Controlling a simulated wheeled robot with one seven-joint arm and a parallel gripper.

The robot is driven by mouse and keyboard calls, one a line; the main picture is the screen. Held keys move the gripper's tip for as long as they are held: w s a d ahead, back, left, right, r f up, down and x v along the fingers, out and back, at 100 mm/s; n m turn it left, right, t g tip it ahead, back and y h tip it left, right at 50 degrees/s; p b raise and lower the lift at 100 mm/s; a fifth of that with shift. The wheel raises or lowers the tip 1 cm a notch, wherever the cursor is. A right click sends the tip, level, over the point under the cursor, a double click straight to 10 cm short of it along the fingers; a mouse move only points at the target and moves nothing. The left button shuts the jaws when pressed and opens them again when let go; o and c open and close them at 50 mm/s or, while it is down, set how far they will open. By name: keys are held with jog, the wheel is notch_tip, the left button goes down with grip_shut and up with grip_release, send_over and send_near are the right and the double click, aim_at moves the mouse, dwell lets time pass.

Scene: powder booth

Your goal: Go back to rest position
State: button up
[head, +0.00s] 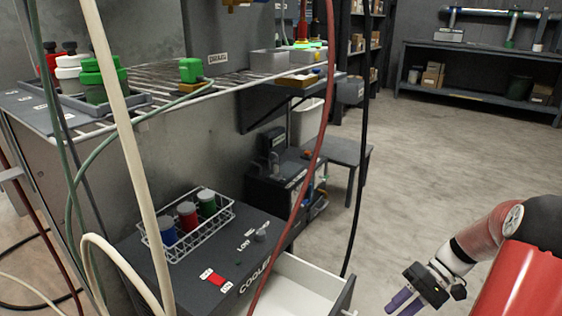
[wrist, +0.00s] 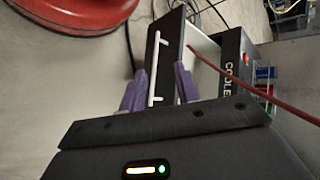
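My gripper (head: 398,304) is at the lower right of the head view, with purple fingers pointing down and left. In the wrist view its two fingers (wrist: 160,80) stand apart with nothing held between them. Beyond them in that view is the dark front of the cooler's drawer with a white bar handle (wrist: 156,60). The cooler drawer (head: 296,288) is pulled open and its white inside looks empty where visible. A gap of floor shows between the drawer and my gripper in the head view.
The cooler (head: 205,262) carries a wire basket (head: 190,228) with red, blue and green capped jars. Hoses, including a red one (head: 318,150), hang in front of the bench. A stool (head: 345,155) stands behind. The floor (head: 430,160) to the right is clear.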

jog(key=s+a+r+t+h+p, duration=0.2)
jog(key=s+a+r+t+h, duration=0.2)
jog(key=a+r, duration=0.3)
jog(key=s+a+r+t+h+p, duration=0.2)
jog(key=s+a+r+t+h, duration=0.3)
jog(key=r, duration=1)
jog(key=shift+s+a+h, duration=0.3)
jog(key=shift+s+a, duration=0.75)
jog(key=shift+s, duration=0.2)
